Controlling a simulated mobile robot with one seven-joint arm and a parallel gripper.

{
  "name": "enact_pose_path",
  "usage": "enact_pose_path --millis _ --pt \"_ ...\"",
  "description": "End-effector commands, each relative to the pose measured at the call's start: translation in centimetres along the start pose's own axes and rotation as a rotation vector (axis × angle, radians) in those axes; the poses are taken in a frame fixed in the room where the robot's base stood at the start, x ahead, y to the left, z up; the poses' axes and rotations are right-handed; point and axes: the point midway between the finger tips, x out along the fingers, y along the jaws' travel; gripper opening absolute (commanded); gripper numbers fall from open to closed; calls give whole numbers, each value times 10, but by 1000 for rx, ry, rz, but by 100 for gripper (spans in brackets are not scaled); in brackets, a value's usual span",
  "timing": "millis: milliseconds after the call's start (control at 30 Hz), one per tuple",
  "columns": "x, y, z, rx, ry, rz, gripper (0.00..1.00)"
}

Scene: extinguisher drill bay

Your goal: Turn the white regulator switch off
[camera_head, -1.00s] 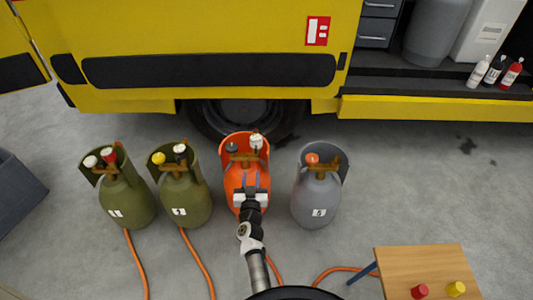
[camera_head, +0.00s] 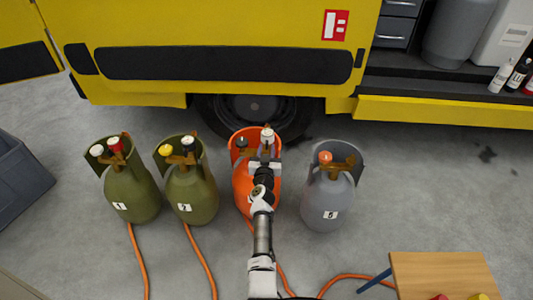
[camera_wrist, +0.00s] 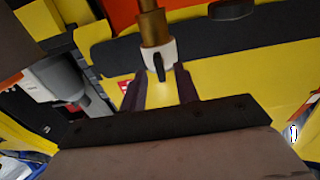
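The orange cylinder (camera_head: 243,190) has brown valve fittings, with a white regulator switch (camera_head: 267,134) on the right and a dark knob (camera_head: 241,142) on the left. In the wrist view the white switch (camera_wrist: 159,54) sits at the end of a brass stem and has a dark lever mark (camera_wrist: 159,68). My gripper (camera_head: 264,160) is over the orange cylinder, close to the white switch. The wrist view shows my gripper (camera_wrist: 160,80) open, its two dark fingers apart with the switch between or just beyond their tips. Contact cannot be told.
Two green cylinders (camera_head: 131,192) (camera_head: 191,194) stand left, and a grey cylinder (camera_head: 327,200) with an orange knob (camera_head: 325,157) stands right. A yellow vehicle (camera_head: 220,80) is behind. A wooden table (camera_head: 440,272) is front right. Orange hoses (camera_head: 205,262) cross the floor.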

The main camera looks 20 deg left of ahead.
Motion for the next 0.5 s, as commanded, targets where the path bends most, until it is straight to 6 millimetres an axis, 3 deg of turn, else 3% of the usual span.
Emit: enact_pose_path --millis 400,500 --pt "8 0 -1 0 0 -1 31" --pt "8 0 -1 0 0 -1 18"
